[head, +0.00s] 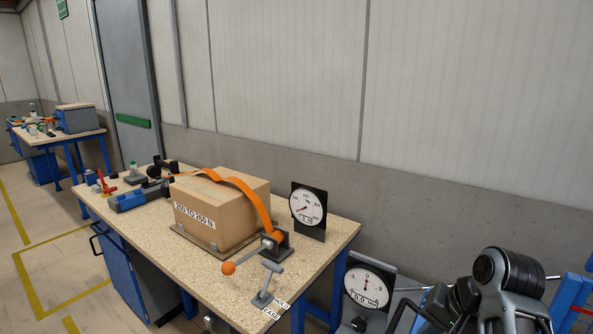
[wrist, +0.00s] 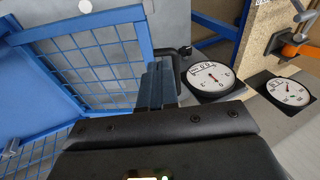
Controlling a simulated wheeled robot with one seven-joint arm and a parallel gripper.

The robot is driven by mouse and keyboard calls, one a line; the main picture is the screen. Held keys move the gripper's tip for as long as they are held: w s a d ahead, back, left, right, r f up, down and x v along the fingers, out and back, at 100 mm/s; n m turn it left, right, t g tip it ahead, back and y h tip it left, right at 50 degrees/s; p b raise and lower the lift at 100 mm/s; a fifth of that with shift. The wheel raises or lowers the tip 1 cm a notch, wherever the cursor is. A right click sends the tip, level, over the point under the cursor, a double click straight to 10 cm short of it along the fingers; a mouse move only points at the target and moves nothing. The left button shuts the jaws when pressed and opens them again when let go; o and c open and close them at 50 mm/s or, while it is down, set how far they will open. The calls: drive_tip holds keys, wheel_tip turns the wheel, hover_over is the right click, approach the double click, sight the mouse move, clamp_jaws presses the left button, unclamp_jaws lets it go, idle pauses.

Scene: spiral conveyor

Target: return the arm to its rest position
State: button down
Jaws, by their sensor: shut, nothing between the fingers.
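My gripper (wrist: 159,72) shows in the wrist view, its fingers together with nothing between them. Its dark body fills the bottom of that view. The fingers point toward a blue mesh frame (wrist: 95,62) and lie left of a round dial gauge (wrist: 210,80), overlapping them in the picture; I cannot tell the gaps. In the head view my arm is folded at the lower right, beside the workbench, and my fingertips cannot be made out there.
A workbench (head: 150,228) holds a strapped cardboard box (head: 215,225), an orange-knobbed lever (head: 229,268) and a dial gauge (head: 308,211). A second gauge (head: 367,288) stands near my arm. Blue framing (head: 572,300) is at the right edge. Open floor (head: 45,262) lies left.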

drive_tip(key=s+d+f+n+t+h, duration=0.1)
drive_tip(key=s+d+f+t+h, duration=0.15)
drive_tip(key=s+d+f, duration=0.45)
drive_tip(key=s+a+f+n+t+h, duration=0.1)
drive_tip(key=s+f+n+t+h, duration=0.3)
drive_tip(key=s, duration=1)
drive_tip(key=s+a+r+n+t+y, duration=0.1)
drive_tip(key=s+a+r, duration=0.3)
drive_tip(key=s+r, duration=0.4)
drive_tip(key=s+a+r+n+t+y+b, duration=0.1)
drive_tip(key=s+a+r, duration=0.4)
drive_tip(key=s, duration=0.9)
wheel_tip(320, 180, up, 3)
drive_tip(key=t+y, duration=0.1)
drive_tip(key=t, duration=0.1)
drive_tip(key=shift+t+y, duration=0.35)
